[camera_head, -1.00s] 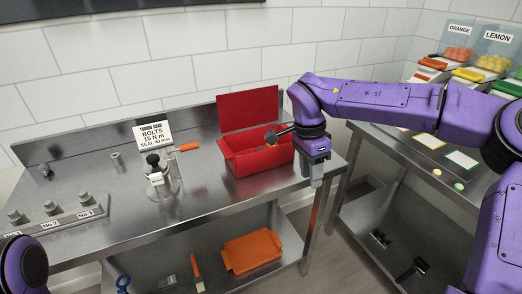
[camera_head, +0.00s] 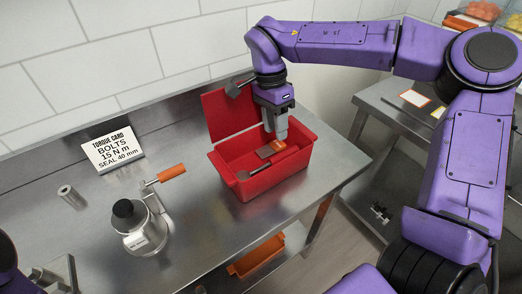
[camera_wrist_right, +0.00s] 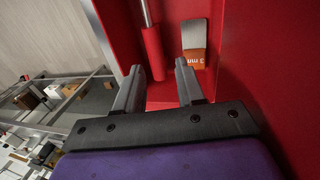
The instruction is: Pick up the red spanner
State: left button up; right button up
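The open red box (camera_head: 228,185) stands on the steel bench with its lid up at the back. A tool with a dark head (camera_head: 242,175) lies in it near the front wall. In the right wrist view a red-handled tool (camera_wrist_right: 154,52) with a metal shaft, which may be the red spanner, lies in the box; its working end is out of frame. Beside it lies a grey and orange piece marked "3 mm" (camera_wrist_right: 193,48). My right gripper (camera_head: 276,136) points down over the box's back part. Its fingers (camera_wrist_right: 157,75) are apart and empty.
A metal device with a black knob (camera_head: 123,209) stands left of the box, near an orange handle (camera_head: 172,172). A torque card (camera_head: 112,148) and a small metal cylinder (camera_head: 70,196) are farther left. An orange tray (camera_head: 257,257) sits below the bench.

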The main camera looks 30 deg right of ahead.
aim_at(277, 155)
jog(key=s+f, duration=0.2)
jog(key=f, duration=0.1)
jog(key=shift+s+f, duration=0.3)
jog(key=shift+s, duration=0.1)
jog(key=f, duration=0.3)
jog(key=f+p, duration=0.1)
jog(key=f, duration=0.1)
jog(key=shift+w+a+f, duration=0.1)
jog(key=shift+a+f, duration=0.1)
jog(key=shift+a, duration=0.05)
jog(key=shift+s+f, duration=0.1)
jog(key=shift+s, duration=0.2)
jog(key=shift+w, duration=0.15)
grip_shut()
